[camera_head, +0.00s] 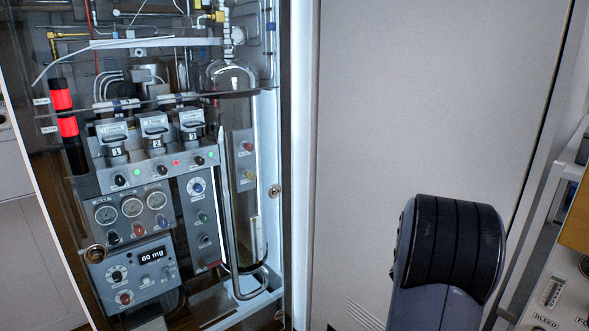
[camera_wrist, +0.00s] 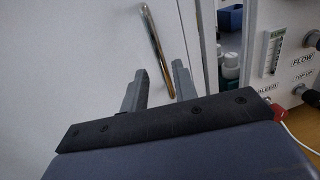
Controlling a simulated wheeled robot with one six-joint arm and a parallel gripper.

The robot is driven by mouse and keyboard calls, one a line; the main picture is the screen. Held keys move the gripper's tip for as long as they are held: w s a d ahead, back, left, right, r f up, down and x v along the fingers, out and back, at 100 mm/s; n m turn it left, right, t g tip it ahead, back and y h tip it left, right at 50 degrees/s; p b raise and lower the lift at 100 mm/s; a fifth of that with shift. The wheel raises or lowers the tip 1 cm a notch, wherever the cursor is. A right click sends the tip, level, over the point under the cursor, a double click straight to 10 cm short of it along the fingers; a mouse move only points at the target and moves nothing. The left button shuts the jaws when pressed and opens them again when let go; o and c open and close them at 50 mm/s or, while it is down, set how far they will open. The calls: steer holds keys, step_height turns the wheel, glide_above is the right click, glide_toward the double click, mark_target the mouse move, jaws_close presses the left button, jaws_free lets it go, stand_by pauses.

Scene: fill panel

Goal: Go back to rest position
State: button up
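My gripper (camera_wrist: 159,72) shows in the wrist view with its two grey fingers apart and nothing between them. Beyond the fingertips is a metal bar handle (camera_wrist: 153,38) on a white door; I cannot tell the exact gap, but the fingers are not closed on it. In the head view only a dark, rounded link of my arm shows at the lower right; my gripper is not visible there. The fill panel (camera_head: 150,178) stands at the left with numbered units 1, 2 and 3, round gauges and a display (camera_head: 153,255) reading 60 mg.
A plain grey-white door (camera_head: 410,110) fills the middle. A panel (camera_head: 560,300) with a BLEED label stands at the right edge; in the wrist view it shows a flow meter (camera_wrist: 273,52) and knobs. Bottles (camera_wrist: 230,65) and a blue container (camera_wrist: 230,18) are beside it.

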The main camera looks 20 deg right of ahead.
steer(key=d, duration=0.2)
steer(key=d+p, duration=0.1)
steer(key=d, duration=0.3)
steer(key=shift+w+d+p, duration=0.3)
steer(key=shift+w+d, duration=0.1)
steer(key=shift+s+a+f, duration=0.1)
steer(key=shift+a+f, duration=0.05)
steer(key=shift+a, duration=1.5)
